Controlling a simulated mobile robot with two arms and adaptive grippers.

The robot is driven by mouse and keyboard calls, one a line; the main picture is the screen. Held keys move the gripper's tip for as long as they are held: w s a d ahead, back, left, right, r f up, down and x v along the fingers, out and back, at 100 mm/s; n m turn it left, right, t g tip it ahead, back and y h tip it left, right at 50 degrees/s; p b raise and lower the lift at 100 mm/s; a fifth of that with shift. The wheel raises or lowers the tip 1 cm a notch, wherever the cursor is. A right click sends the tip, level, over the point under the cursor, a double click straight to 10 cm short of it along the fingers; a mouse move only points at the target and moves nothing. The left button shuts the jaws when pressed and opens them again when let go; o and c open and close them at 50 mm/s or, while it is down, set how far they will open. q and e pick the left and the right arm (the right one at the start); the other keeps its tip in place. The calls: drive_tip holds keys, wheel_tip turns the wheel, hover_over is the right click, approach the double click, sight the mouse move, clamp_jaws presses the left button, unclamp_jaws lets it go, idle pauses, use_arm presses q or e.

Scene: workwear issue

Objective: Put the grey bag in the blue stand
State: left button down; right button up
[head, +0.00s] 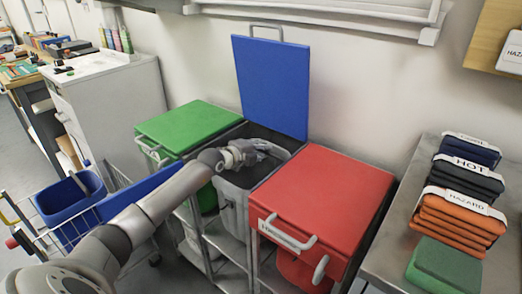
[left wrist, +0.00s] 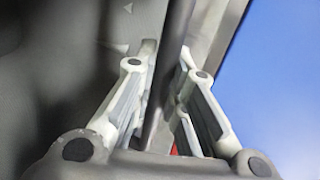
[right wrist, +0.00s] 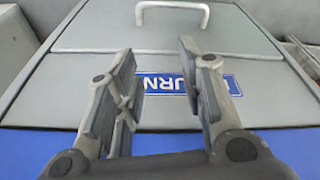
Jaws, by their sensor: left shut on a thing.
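The blue stand stands in the middle of the head view, its blue lid (head: 272,85) raised upright against the wall. The grey bag (head: 235,203) is in the stand's frame, below the opening; its folds also fill the left of the left wrist view (left wrist: 50,60). My left gripper (head: 272,150) reaches into the top of the opening. It is shut on the grey bag's edge, which runs between the fingers (left wrist: 163,100). My right gripper (right wrist: 158,75) is open and empty in the right wrist view; it is outside the head view. How the bag's rim sits on the frame is partly hidden.
A green-lidded stand (head: 190,125) is on the left and a red-lidded stand (head: 325,195) on the right, both lids shut. A metal table (head: 385,235) holds folded bags (head: 455,218). A blue-labelled grey lid (right wrist: 75,85) faces my right gripper. A wire trolley (head: 30,235) stands left.

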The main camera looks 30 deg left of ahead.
use_arm(q)
drive_tip(key=shift+s+d+f, duration=0.1)
drive_tip(key=shift+s+f, duration=0.05)
drive_tip(key=shift+f, duration=0.5)
drive_tip(key=shift+s+d+f, duration=0.1)
drive_tip(key=shift+f, duration=0.5)
use_arm(e)
drive_tip(key=shift+w+r, duration=0.1)
drive_tip(key=shift+r, duration=0.4)
use_arm(q)
drive_tip(key=shift+f, duration=0.1)
use_arm(e)
drive_tip(key=shift+d+r, duration=0.1)
drive_tip(key=shift+r, duration=0.05)
use_arm(q)
drive_tip(key=c, duration=1.4)
unclamp_jaws()
drive_tip(key=shift+a, duration=0.15)
drive_tip(key=shift+w, duration=0.1)
